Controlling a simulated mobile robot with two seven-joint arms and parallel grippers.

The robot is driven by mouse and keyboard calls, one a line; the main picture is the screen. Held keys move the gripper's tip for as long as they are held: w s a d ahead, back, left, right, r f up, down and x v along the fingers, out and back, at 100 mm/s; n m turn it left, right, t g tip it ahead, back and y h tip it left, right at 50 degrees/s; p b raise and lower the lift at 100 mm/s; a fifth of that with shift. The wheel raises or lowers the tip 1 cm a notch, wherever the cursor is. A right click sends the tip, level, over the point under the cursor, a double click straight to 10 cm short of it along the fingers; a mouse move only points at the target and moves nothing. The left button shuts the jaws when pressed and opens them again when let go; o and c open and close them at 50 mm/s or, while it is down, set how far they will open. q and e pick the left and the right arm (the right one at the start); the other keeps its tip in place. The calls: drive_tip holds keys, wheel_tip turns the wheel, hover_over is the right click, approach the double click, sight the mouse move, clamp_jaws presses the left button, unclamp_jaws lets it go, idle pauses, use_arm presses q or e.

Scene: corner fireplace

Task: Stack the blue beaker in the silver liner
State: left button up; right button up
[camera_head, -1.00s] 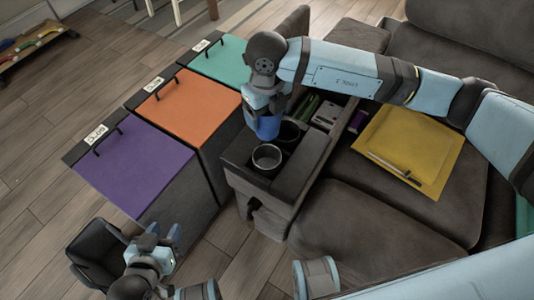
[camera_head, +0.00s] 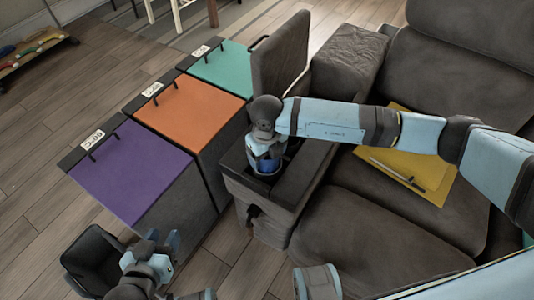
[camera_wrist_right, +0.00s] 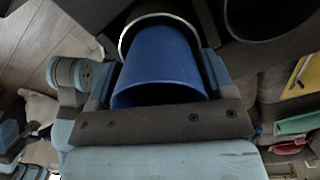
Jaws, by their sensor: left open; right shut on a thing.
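The blue beaker (camera_wrist_right: 160,72) is held between the fingers of my right gripper (camera_head: 267,166), which is shut on it. In the head view only a bit of the beaker's blue (camera_head: 266,167) shows below the wrist. The silver liner (camera_wrist_right: 124,45) sits in the console's near cup holder; its bright rim curves around the far end of the beaker in the right wrist view. The beaker's far end is at or within that rim; how deep is hidden. My left gripper (camera_head: 164,249) is open and empty, low at the left, away from the console.
A second, dark cup holder (camera_wrist_right: 268,12) is beside the liner. An upright dark panel (camera_head: 280,60) stands behind my right wrist. Purple (camera_head: 135,172), orange (camera_head: 188,110) and teal (camera_head: 220,62) lidded bins stand left of the console. A yellow folder (camera_head: 405,165) lies on the seat.

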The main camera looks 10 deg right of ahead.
drive_tip(key=shift+f+b, duration=0.4)
drive_tip(key=shift+f, duration=0.15)
drive_tip(key=o, duration=0.9)
drive_tip(key=shift+r, duration=0.15)
